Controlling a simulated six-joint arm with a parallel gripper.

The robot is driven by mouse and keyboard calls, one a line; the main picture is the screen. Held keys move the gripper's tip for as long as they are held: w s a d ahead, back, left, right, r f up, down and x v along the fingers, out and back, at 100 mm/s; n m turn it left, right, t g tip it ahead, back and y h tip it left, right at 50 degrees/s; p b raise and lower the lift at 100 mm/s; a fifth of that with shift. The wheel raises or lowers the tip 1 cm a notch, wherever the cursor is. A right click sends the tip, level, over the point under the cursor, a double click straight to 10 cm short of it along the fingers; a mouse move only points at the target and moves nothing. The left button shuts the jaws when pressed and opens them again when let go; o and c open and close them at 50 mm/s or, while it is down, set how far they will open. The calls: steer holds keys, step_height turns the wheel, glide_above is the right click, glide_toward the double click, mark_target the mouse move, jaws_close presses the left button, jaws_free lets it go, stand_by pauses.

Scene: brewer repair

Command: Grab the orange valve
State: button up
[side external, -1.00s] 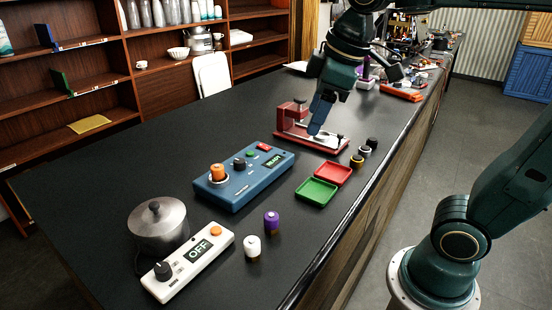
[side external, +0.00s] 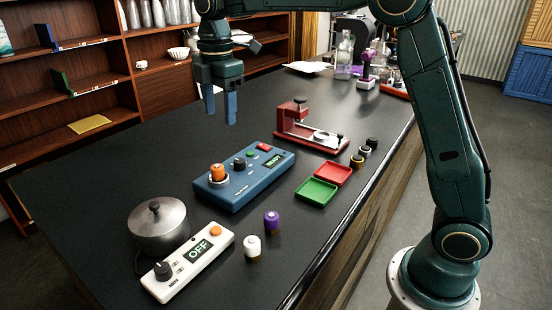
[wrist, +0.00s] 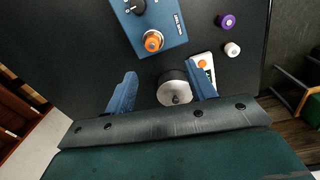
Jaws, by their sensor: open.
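The orange valve (side external: 217,172) stands upright in a ring socket at the left end of the blue tester box (side external: 240,190). The box's small screen reads READY. In the wrist view the orange valve (wrist: 153,41) is at the upper middle, beyond the fingertips, on the blue box (wrist: 170,18). My gripper (side external: 221,118) is open and empty, pointing down high above the counter. In the side view it appears above the blue box. In the wrist view its two blue fingers (wrist: 160,82) are spread wide.
A metal pot (side external: 158,226) and a white controller reading OFF (side external: 194,263) stand in front of the box. White (side external: 253,248) and purple (side external: 271,222) valves stand to the right. Green (side external: 316,191) and red (side external: 333,173) trays and a red press (side external: 310,138) lie farther right.

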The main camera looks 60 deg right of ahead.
steer(key=shift+w+a+f+n, duration=0.15)
steer(key=shift+w+f+n, duration=0.25)
steer(key=shift+w, duration=0.2)
steer(key=shift+w+a+f+n, duration=0.15)
steer(key=shift+w+f+n, duration=0.15)
steer(key=shift+w+f, duration=0.25)
glide_above(217, 167)
steer(key=shift+s+f, duration=0.1)
steer(key=shift+f, duration=4.2)
steer(key=shift+f, duration=0.1)
steer(key=shift+f, duration=2.5)
steer(key=shift+c, duration=0.2)
steer(key=c, duration=1.1)
